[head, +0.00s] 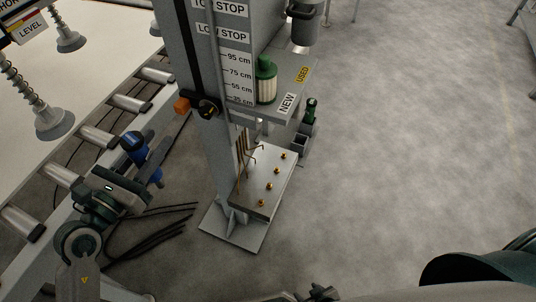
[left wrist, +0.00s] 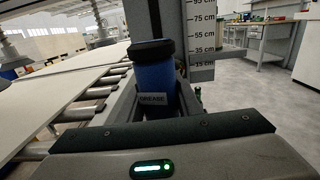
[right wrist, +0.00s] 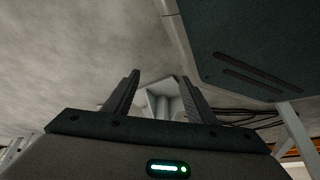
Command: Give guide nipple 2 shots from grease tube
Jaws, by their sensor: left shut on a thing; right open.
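The blue grease tube (head: 134,143) with a black cap is held by my left gripper (head: 147,163), left of the column. In the left wrist view the grease tube (left wrist: 154,88) stands upright between the fingers, its GREASE label facing the camera. Several brass nipples (head: 269,186) stand in a row on a grey plate (head: 250,195) at the column's foot, right of the tube and apart from it. I cannot tell which is the guide nipple. My right gripper (right wrist: 158,95) is open and empty in the right wrist view; only small dark parts show at the head view's bottom edge.
The grey column (head: 205,130) with a height scale stands between tube and nipples. A shelf (head: 290,85) marked NEW and USED holds a green-and-white canister (head: 266,82). A roller conveyor (head: 95,135) runs along the left, with suction cups (head: 54,122) above. The floor at right is clear.

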